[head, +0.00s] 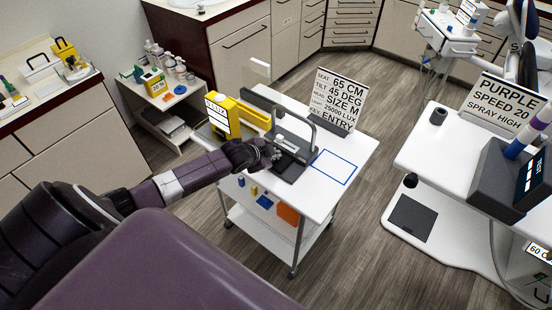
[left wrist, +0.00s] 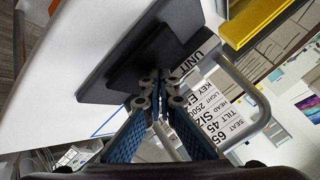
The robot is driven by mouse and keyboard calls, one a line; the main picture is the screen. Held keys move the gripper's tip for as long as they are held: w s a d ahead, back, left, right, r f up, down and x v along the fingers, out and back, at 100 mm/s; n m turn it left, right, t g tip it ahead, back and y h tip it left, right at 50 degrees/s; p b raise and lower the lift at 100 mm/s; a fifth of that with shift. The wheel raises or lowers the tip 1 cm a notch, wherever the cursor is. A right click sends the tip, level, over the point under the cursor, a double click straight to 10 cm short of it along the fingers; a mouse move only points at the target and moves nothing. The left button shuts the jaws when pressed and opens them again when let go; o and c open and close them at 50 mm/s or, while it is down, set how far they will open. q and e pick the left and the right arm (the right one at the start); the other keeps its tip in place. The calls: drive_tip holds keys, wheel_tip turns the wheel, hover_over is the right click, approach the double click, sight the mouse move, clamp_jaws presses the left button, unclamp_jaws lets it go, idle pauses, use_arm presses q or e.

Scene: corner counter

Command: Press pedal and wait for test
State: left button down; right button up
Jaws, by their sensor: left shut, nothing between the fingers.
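A dark foot-pedal-like unit (head: 296,157) with a grey loop handle sits on the white cart. It also shows as a dark plate (left wrist: 115,72) in the left wrist view. My left gripper (head: 274,153) is at the near left side of this unit, with its arm reaching in from the left. In the left wrist view its blue-padded fingers (left wrist: 158,98) are shut and empty, with tips over or against the plate; contact is unclear. A dark grey box with a lit screen (head: 530,178), its text hard to read, stands on the right-hand counter. My right gripper is not in view.
The white cart (head: 352,152) also holds a yellow box (head: 221,117), a printed card (head: 338,98) and a blue-outlined empty area. A dark square pad (head: 412,218) lies on a low white base at right. A sign (head: 503,105) stands on the right-hand counter.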

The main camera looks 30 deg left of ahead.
use_arm(q)
drive_tip(key=shift+s+f, duration=0.1)
drive_tip(key=shift+f, duration=0.2)
idle(0.4)
drive_tip(key=shift+r+p, duration=0.8)
drive_tip(key=shift+p, duration=0.05)
wheel_tip(320, 180, up, 5)
drive_tip(key=p, duration=0.5)
drive_tip(key=shift+r, duration=0.15)
idle(0.5)
